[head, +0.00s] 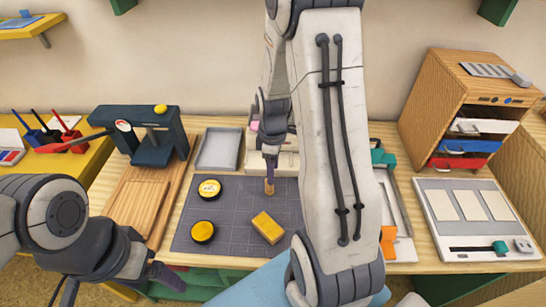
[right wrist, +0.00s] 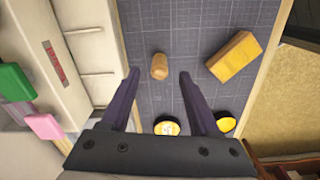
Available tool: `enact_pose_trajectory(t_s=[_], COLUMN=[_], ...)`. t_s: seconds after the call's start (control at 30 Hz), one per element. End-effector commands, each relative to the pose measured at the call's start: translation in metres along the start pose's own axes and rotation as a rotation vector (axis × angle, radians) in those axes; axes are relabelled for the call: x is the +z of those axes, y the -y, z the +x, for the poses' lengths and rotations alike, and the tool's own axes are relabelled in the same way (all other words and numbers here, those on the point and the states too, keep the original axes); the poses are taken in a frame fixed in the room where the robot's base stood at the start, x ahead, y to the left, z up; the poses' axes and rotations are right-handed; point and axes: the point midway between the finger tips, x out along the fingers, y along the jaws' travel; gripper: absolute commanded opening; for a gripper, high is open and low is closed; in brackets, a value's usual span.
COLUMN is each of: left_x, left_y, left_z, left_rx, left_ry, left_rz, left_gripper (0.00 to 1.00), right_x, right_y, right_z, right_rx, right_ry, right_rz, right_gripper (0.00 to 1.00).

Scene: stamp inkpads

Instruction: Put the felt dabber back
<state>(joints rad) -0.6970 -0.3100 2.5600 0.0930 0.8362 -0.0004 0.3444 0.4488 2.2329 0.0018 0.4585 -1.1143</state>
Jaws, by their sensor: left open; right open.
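The felt dabber (right wrist: 160,66) is a small tan cylinder on the dark grid mat (right wrist: 200,45). In the head view the dabber (head: 269,187) is just below the tips of my right gripper (head: 269,168). My right gripper (right wrist: 159,75) is open, its two fingertips on either side of the dabber in the wrist view, with visible gaps. Whether the tips are down at its height I cannot tell. My left gripper (head: 170,277) is open and empty at the lower left, off the table's front edge. A pale slotted rack (head: 286,163) stands behind the mat, partly hidden by my right arm.
Two round yellow-topped inkpads (head: 209,188) (head: 203,231) and a yellow block (head: 267,227) lie on the mat. A pale tray (head: 219,149) and a dark press (head: 145,135) stand at the back left. A wooden drawer cabinet (head: 465,105) is at the right.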

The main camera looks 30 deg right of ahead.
Motion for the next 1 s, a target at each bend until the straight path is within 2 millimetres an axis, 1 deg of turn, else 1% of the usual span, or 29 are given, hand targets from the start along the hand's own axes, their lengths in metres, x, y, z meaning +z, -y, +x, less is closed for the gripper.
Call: enact_pose_trajectory(t_s=[0.03, 0.2, 0.33, 0.5, 0.57, 0.6, 0.67, 0.7, 0.77, 0.8, 0.83, 0.87, 0.9, 0.97, 1.0], left_x=[0.000, 0.000, 0.000, 0.000, 0.000, 0.000, 0.000, 0.000, 0.000, 0.000, 0.000, 0.000, 0.000, 0.000, 0.000], left_y=[0.000, 0.000, 0.000, 0.000, 0.000, 0.000, 0.000, 0.000, 0.000, 0.000, 0.000, 0.000, 0.000, 0.000, 0.000], left_z=[-0.001, -0.003, -0.003, -0.003, -0.003, -0.003, -0.003, -0.003, -0.003, -0.003, -0.003, -0.003, -0.003, -0.003, -0.003], left_rx=[0.000, 0.000, 0.000, 0.000, 0.000, 0.000, 0.000, 0.000, 0.000, 0.000, 0.000, 0.000, 0.000, 0.000, 0.000], left_ry=[0.000, 0.000, 0.000, 0.000, 0.000, 0.000, 0.000, 0.000, 0.000, 0.000, 0.000, 0.000, 0.000, 0.000, 0.000], left_rz=[0.000, 0.000, 0.000, 0.000, 0.000, 0.000, 0.000, 0.000, 0.000, 0.000, 0.000, 0.000, 0.000, 0.000, 0.000], left_gripper=[0.85, 0.85, 0.85, 0.85, 0.85, 0.85, 0.85, 0.85, 0.85, 0.85, 0.85, 0.85, 0.85, 0.85, 0.85], right_x=[-0.001, 0.000, 0.000, -0.001, -0.006, -0.013, -0.028, -0.040, -0.058, -0.068, -0.074, -0.078, -0.081, -0.081, -0.078], right_y=[-0.001, -0.001, 0.000, 0.001, 0.006, 0.013, 0.030, 0.047, 0.079, 0.103, 0.122, 0.142, 0.167, 0.202, 0.223], right_z=[-0.013, -0.040, -0.050, -0.054, -0.056, -0.060, -0.068, -0.075, -0.087, -0.095, -0.101, -0.106, -0.113, -0.121, -0.125], right_rx=[0.005, 0.003, 0.001, 0.000, 0.001, 0.002, 0.004, 0.005, 0.004, 0.003, 0.000, -0.004, -0.010, -0.020, -0.028], right_ry=[-0.003, -0.002, 0.000, 0.000, -0.002, -0.004, -0.010, -0.015, -0.024, -0.032, -0.037, -0.041, -0.048, -0.055, -0.056], right_rz=[0.000, 0.000, 0.000, 0.000, -0.001, -0.001, 0.001, 0.004, 0.013, 0.019, 0.025, 0.033, 0.045, 0.059, 0.069], right_gripper=[0.62, 0.62, 0.62, 0.62, 0.62, 0.62, 0.62, 0.62, 0.62, 0.62, 0.62, 0.62, 0.62, 0.62, 0.62])
